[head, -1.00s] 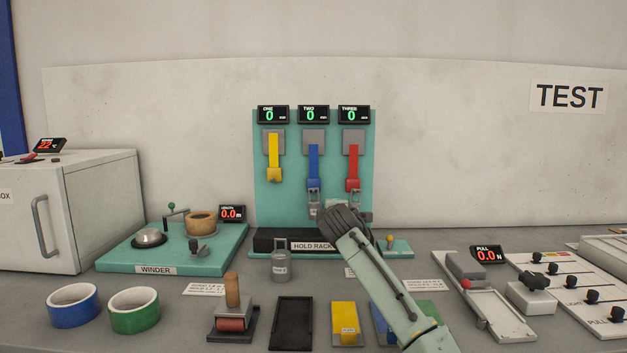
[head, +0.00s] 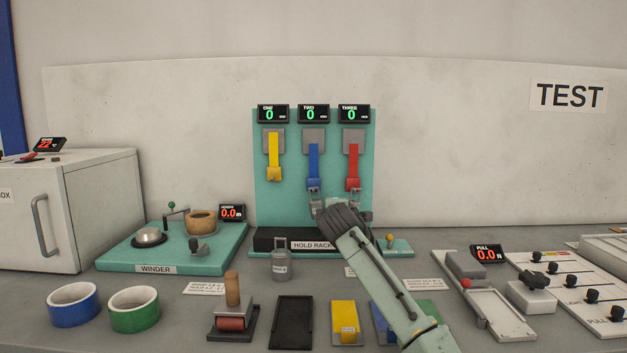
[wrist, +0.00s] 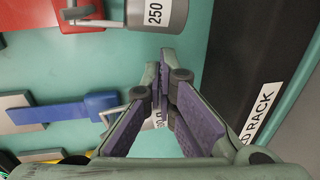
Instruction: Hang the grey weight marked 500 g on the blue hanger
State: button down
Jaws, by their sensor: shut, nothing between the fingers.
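The blue hanger (head: 314,165) hangs in the middle of the teal rack, between a yellow and a red one. In the wrist view the blue hanger (wrist: 100,103) has a metal loop at its end. A grey weight (wrist: 158,122) with a white label is by that loop, mostly hidden behind my fingers; only zeros of its number show. The loop looks hooked on the blue end, but the contact is partly hidden. My gripper (wrist: 162,70) is shut and empty, just in front of this weight. In the head view my gripper (head: 322,208) is below the blue hanger.
A weight marked 250 (wrist: 160,12) hangs at the red hanger (wrist: 55,25). Another grey weight (head: 281,265) stands on the bench before the black hold rack base (head: 272,243). Yellow hanger (head: 273,155) shows no weight. Winder (head: 155,250) stands left.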

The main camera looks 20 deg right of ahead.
jog(key=shift+a, duration=0.25)
dwell(0.7)
jog(key=shift+w+a+p, duration=0.2)
jog(key=shift+a+p, duration=0.4)
jog(key=shift+p, duration=0.55)
dwell(4.1)
jog(key=shift+d, duration=0.2)
dwell(1.6)
